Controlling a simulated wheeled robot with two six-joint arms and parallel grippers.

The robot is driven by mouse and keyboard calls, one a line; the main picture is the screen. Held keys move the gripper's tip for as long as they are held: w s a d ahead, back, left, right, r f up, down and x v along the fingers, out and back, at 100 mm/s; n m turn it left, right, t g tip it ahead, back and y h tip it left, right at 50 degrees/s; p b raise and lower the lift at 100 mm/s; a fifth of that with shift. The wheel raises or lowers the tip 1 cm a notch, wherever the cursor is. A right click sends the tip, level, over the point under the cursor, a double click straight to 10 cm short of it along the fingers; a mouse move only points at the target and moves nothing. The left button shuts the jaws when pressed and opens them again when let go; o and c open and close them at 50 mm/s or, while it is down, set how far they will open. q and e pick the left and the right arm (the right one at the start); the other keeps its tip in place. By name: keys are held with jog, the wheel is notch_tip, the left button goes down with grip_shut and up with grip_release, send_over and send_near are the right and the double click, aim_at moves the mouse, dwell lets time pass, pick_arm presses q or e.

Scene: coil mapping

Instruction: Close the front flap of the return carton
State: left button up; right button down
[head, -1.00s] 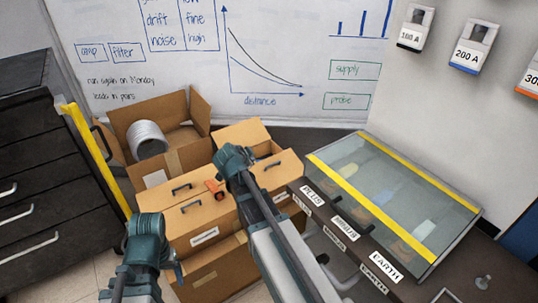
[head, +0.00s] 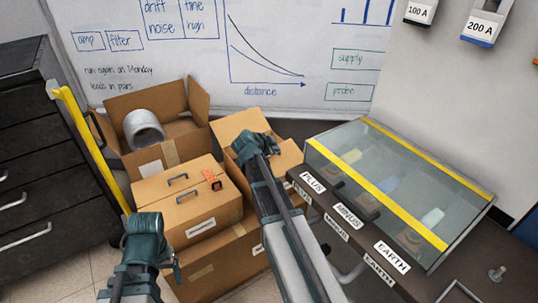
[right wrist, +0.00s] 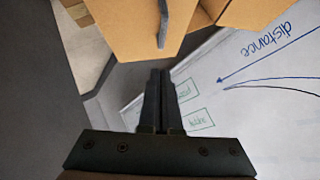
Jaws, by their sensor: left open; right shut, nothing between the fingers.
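Several brown cartons stand together, and I cannot read which is the return carton. The back left carton (head: 192,139) is open, with flaps raised and a grey coil (head: 144,128) inside. The front carton (head: 207,209) has a closed top with two dark handles. The right carton (head: 240,123) has a raised flap at its back; my right arm hides part of it. My left gripper (head: 176,269) is open, low in front of the front carton. My right gripper (right wrist: 160,102) is shut and empty; its fingertips point toward cardboard with a handle (right wrist: 163,20), without clear contact.
An orange object (head: 214,182) lies on the front carton. A glass-topped case (head: 400,185) with yellow strips stands right, behind a dark ledge labelled PLUS, MINUS and EARTH. Dark drawers (head: 35,170) and a yellow post (head: 95,150) stand left. A whiteboard (head: 270,60) closes off the back.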

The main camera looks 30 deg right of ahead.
aim_at(271, 163)
jog(key=shift+w+f+b, duration=0.55)
jog(key=shift+f+b, duration=0.15)
jog(key=shift+f, duration=0.2)
jog(key=shift+w+f+b, duration=0.55)
jog(key=shift+f+b, duration=0.15)
jog(key=shift+f, duration=0.2)
jog(key=shift+w+f, duration=0.1)
jog(key=shift+w, duration=0.25)
jog(key=w+f+g, duration=0.1)
jog(key=w+f+n+g+b, duration=0.1)
jog(key=shift+f, duration=0.3)
jog(key=shift+s+r, duration=0.1)
jog(key=shift+a+r, duration=0.1)
jog(key=shift+r, duration=0.05)
jog(key=shift+r+p, duration=0.7)
jog(key=shift+p, duration=0.1)
